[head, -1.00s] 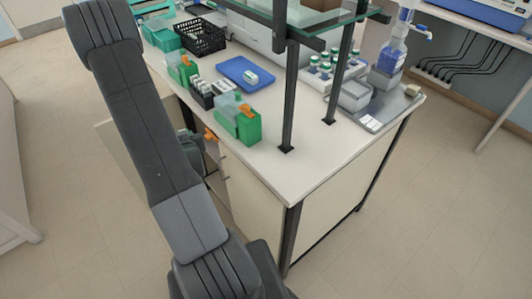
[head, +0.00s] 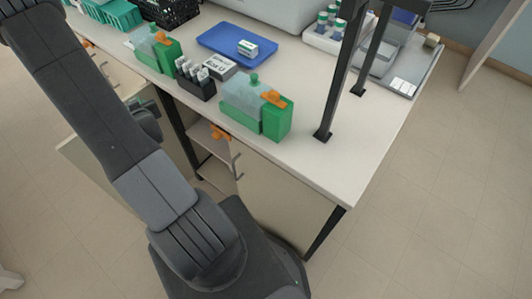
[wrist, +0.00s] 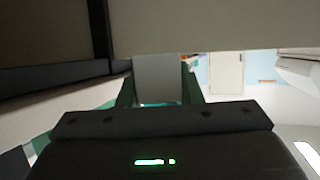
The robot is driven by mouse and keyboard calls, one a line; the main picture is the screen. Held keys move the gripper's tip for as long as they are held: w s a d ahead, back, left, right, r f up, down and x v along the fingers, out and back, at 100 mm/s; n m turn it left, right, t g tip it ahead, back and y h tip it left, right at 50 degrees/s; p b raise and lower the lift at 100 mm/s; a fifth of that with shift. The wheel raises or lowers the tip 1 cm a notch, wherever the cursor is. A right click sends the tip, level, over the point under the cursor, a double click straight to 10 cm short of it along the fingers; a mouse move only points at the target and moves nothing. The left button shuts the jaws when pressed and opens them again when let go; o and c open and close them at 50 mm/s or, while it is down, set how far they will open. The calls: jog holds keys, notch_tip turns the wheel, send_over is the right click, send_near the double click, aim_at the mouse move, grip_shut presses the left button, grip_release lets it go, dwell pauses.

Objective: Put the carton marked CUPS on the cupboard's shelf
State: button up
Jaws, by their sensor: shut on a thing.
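In the wrist view my gripper (wrist: 158,88) has its two dark fingers closed on a plain grey, flat-faced thing (wrist: 157,76). No marking shows on it, so I cannot tell if it is the carton marked CUPS. A pale panel (head: 82,158), perhaps an open door, stands out at the left. No CUPS lettering is readable in either view.
The bench top (head: 310,165) carries a green box with an orange knob (head: 278,118), a dark rack (head: 196,82), a blue tray (head: 235,45) and a grey metal tray (head: 405,75). Black posts rise near its right corner. The floor (head: 440,210) at the right is clear.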

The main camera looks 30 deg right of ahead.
notch_tip(320, 180, down, 16)
jog(key=b, duration=1.7)
jog(key=m+g+h+b, duration=0.4)
jog(key=m+h+b, duration=0.6)
jog(key=b, duration=0.2)
send_over(227, 144)
notch_tip(227, 144, down, 13)
jog(key=shift+w+f+b, duration=0.1)
jog(key=shift+f+b, duration=0.8)
jog(key=shift+f, duration=1.3)
jog(key=shift+f, duration=0.1)
